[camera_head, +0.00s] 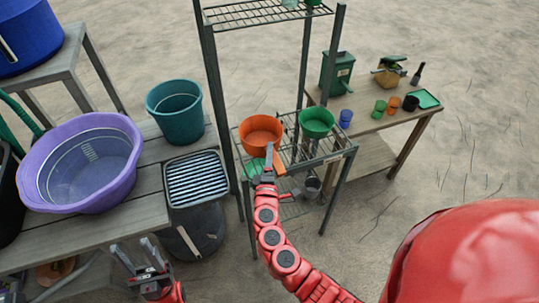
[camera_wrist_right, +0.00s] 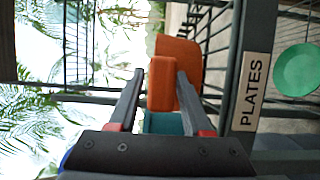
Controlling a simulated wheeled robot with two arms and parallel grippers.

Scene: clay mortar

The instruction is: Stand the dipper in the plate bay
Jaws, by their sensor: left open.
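An orange piece (camera_head: 280,163) beside my right gripper (camera_head: 267,163) at the rack's front edge looks like the dipper, though most of its shape is hidden. In the right wrist view the same orange piece (camera_wrist_right: 161,84) lies between my right gripper's fingers (camera_wrist_right: 160,75). A gap shows on its left, and I cannot tell whether the fingers grip it. A "PLATES" label (camera_wrist_right: 251,92) is on the rack to the right, with a green round plate (camera_wrist_right: 297,70) beyond it. My left gripper (camera_head: 140,256) is open and empty in front of the bench.
The metal rack (camera_head: 339,153) holds an orange bowl (camera_head: 262,130) and a green bowl (camera_head: 317,121). A side table (camera_head: 425,115) with several cups stands behind right.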

